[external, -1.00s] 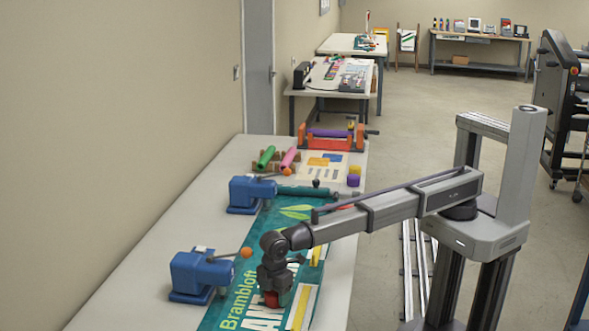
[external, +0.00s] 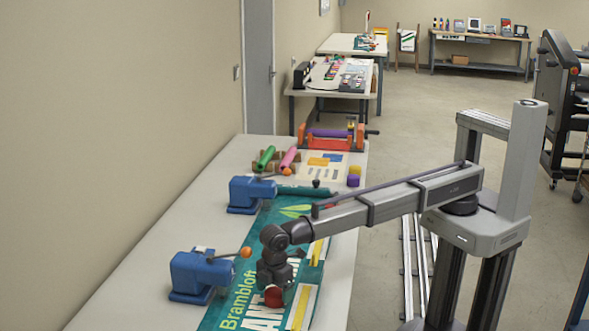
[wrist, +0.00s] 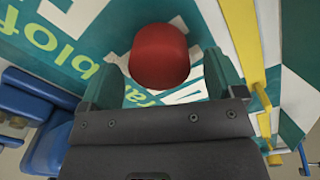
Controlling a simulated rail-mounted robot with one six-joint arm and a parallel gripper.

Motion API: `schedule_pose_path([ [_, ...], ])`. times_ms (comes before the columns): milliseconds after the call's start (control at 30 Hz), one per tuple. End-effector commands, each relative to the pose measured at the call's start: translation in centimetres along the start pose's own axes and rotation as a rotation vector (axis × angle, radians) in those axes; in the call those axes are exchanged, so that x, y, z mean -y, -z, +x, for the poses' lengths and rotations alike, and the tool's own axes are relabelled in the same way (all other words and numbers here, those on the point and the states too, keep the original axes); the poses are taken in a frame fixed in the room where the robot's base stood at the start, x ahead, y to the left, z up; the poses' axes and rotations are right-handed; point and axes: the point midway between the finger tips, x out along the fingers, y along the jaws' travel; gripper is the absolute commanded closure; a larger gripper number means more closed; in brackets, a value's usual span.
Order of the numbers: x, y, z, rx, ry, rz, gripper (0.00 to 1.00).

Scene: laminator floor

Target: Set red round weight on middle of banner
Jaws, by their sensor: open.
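The red round weight (external: 273,297) rests on the teal banner (external: 284,216), over the large white lettering. In the wrist view the weight (wrist: 160,57) shows whole, between and just beyond my two fingertips, with a gap on each side. My gripper (external: 274,283) is open and close above the weight, pointing down. The green fingers (wrist: 162,82) hold nothing. The banner (wrist: 90,20) fills much of the wrist view.
Two blue clamp-like devices (external: 203,276) (external: 250,193) with orange knobs stand along the banner's left side. A yellow bar (wrist: 251,50) lies along its right side. A dark green roll (external: 303,191) lies across its far end. Bare table shows at left.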

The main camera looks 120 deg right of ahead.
Motion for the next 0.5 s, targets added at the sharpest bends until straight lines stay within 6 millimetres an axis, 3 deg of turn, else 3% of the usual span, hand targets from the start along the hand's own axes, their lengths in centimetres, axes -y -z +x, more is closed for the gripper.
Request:
schedule_pose_path([
  [33,0.0,0.0,-2.2,0.0,0.0,0.0,0.12],
  [300,0.0,0.0,-9.2,0.0,0.0,0.0,0.12],
  [500,0.0,0.0,-10.6,0.0,0.0,0.0,0.12],
])
